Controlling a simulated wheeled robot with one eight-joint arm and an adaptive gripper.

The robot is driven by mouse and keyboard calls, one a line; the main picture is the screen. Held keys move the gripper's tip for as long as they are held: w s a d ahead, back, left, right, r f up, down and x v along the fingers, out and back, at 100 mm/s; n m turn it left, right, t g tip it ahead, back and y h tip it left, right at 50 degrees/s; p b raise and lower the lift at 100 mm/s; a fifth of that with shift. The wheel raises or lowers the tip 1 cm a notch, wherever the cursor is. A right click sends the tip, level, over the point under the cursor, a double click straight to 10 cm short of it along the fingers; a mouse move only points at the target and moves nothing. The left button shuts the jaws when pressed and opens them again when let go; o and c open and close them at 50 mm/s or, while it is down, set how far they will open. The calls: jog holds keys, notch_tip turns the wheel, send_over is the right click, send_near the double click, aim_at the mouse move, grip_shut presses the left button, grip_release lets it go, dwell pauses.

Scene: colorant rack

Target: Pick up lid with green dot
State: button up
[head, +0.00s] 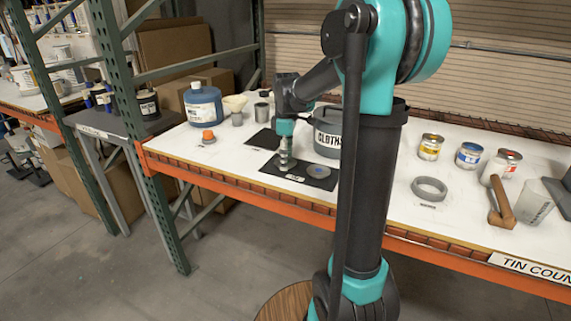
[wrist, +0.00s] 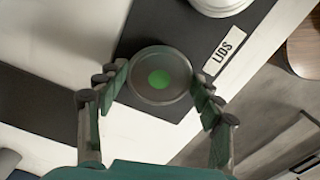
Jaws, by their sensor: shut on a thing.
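The lid with the green dot (wrist: 158,80) is a round grey metal lid with a green spot at its centre. In the wrist view it sits between the two fingers of my gripper (wrist: 160,76), which touch it on its left and right sides. My gripper (head: 286,160) is shut on this lid, pointing down over the left part of the black lids mat (head: 268,178). In the head view the gripper mostly hides the lid. I cannot tell whether the lid is clear of the mat.
A lid with a blue dot (head: 318,171) lies on the mat to the right. A grey cloths bin (head: 328,140) stands close behind. Several tins, including a yellow-labelled one (head: 430,147), stand at right.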

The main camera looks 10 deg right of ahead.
notch_tip(320, 180, up, 20)
dwell(0.6)
